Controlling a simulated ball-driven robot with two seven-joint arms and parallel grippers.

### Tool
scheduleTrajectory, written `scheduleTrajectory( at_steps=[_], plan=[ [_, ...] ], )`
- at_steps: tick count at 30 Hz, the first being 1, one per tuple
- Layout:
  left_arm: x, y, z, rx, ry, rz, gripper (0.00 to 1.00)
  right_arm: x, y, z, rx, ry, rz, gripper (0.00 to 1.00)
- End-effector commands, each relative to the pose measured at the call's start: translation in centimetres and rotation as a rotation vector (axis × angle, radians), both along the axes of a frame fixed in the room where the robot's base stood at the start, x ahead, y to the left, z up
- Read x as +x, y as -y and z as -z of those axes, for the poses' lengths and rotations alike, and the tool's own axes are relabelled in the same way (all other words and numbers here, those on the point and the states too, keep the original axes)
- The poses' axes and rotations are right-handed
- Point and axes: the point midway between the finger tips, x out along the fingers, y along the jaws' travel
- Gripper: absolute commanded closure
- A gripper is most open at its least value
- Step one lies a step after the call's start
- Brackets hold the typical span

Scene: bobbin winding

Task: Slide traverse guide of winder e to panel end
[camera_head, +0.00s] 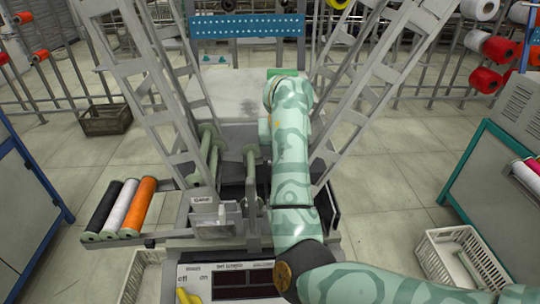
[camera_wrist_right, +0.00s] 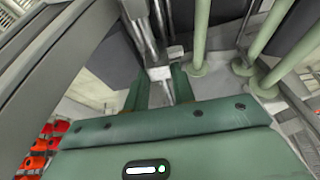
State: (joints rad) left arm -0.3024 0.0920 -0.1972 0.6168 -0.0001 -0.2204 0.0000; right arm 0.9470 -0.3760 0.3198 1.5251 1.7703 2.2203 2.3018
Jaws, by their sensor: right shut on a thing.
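In the right wrist view my right gripper (camera_wrist_right: 161,74) has its two green fingers closed around a small grey metal block (camera_wrist_right: 159,73), which appears to be the traverse guide. The block sits at the end of shiny parallel rods (camera_wrist_right: 147,30). In the head view my right arm (camera_head: 292,150) reaches over the winder (camera_head: 222,218) and hides the guide and the gripper's fingertips. The winder's control panel (camera_head: 225,268), with dark displays, is at the bottom of the head view. My left gripper is not in view.
Pale green rollers (camera_wrist_right: 201,35) stand close to the right of the fingers. Black, white and orange bobbins (camera_head: 132,205) lie on a rack at the left. Slanted grey frames (camera_head: 150,75) flank the winder. A white crate (camera_head: 462,258) is at the right.

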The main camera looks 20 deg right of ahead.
Motion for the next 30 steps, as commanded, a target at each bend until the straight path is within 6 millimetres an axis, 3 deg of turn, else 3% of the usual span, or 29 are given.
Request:
scheduleTrajectory(
  at_steps=[5,10,11,12,13,23,26,30],
  plan=[
    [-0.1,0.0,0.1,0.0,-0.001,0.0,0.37,-0.2,0.1,0.0,0.003,-0.006,-0.004,1.0],
    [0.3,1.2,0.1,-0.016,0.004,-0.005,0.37,-0.2,0.1,0.2,0.005,-0.01,-0.004,1.0],
    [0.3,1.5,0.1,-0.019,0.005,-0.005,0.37,-0.2,0.1,0.2,0.004,-0.01,-0.004,0.67],
    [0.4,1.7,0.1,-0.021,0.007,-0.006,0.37,-0.2,0.1,0.2,0.004,-0.01,-0.003,0.55],
    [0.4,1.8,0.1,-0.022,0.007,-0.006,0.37,-0.2,0.1,0.3,0.004,-0.01,-0.003,0.53],
    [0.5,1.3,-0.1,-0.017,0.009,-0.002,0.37,-0.3,0.1,-0.2,0.003,-0.009,-0.001,0.53],
    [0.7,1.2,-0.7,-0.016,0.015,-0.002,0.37,-0.8,-0.1,-1.6,0.003,-0.007,-0.003,0.53],
    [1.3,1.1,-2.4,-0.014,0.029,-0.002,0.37,-2.0,-0.4,-5.1,0.002,-0.003,-0.002,0.53]
  ],
)
